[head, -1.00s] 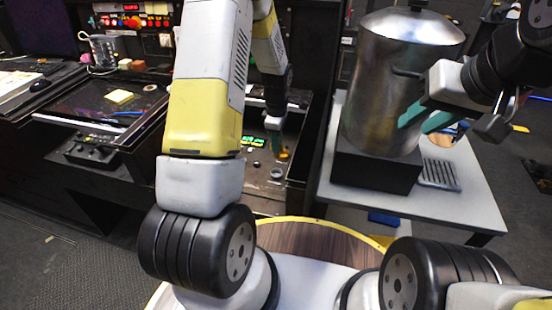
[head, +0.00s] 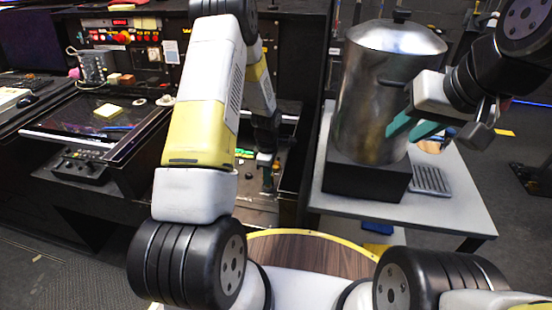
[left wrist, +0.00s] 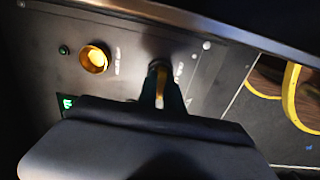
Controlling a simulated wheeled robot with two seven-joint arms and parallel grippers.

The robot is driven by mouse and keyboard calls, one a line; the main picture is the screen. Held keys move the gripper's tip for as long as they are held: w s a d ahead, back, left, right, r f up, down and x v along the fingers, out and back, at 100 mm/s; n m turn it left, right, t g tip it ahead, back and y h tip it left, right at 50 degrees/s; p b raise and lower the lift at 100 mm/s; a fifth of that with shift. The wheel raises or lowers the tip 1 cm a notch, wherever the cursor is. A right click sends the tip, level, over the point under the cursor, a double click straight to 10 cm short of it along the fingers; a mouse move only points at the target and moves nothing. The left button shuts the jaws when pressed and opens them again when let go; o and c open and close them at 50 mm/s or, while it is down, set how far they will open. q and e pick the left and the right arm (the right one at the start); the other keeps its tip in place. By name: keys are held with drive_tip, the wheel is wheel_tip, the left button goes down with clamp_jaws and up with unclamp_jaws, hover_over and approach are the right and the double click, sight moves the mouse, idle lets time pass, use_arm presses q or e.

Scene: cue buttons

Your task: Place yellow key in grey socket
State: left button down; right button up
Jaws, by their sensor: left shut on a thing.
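My left gripper (head: 268,180) is over the dark panel in the recess behind the round wooden table. In the left wrist view, the left gripper (left wrist: 162,92) is shut on a narrow yellow piece, the yellow key (left wrist: 160,86), which points at the panel. A dark round spot lies just beyond the fingertips, mostly hidden by them; I cannot tell if it is the grey socket or whether the key touches it. A yellow round fitting (left wrist: 94,58) sits apart to the left. My right gripper (head: 416,128) has its teal fingers apart and empty, in front of the metal pot.
The large metal pot (head: 375,95) stands on a black block on a grey side table (head: 450,212). A green lit display (left wrist: 67,101) and a small green button (left wrist: 64,50) are on the panel. A desk with a dark screen (head: 95,125) is at left.

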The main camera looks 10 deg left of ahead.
use_arm(q)
drive_tip(key=c, duration=1.5)
unclamp_jaws()
drive_tip(key=shift+f, duration=0.1)
drive_tip(key=s+r+m+t, duration=0.1)
drive_tip(key=s+r+m, duration=0.1)
drive_tip(key=r, duration=1)
drive_tip(key=s+r+m+t, duration=0.1)
drive_tip(key=r+m, duration=0.1)
drive_tip(key=r, duration=1)
drive_tip(key=s+d+r+m+t+h, duration=0.1)
drive_tip(key=s+r+m+t, duration=0.1)
drive_tip(key=s+r+m, duration=0.5)
drive_tip(key=s+d+r+m+t+h, duration=0.1)
drive_tip(key=s+r+m, duration=0.6)
drive_tip(key=s, duration=0.7)
wheel_tip(320, 180, up, 2)
drive_tip(key=shift+s+r+t, duration=0.15)
drive_tip(key=shift+r+t, duration=0.1)
drive_tip(key=shift+t, duration=0.35)
drive_tip(key=shift+d, duration=0.1)
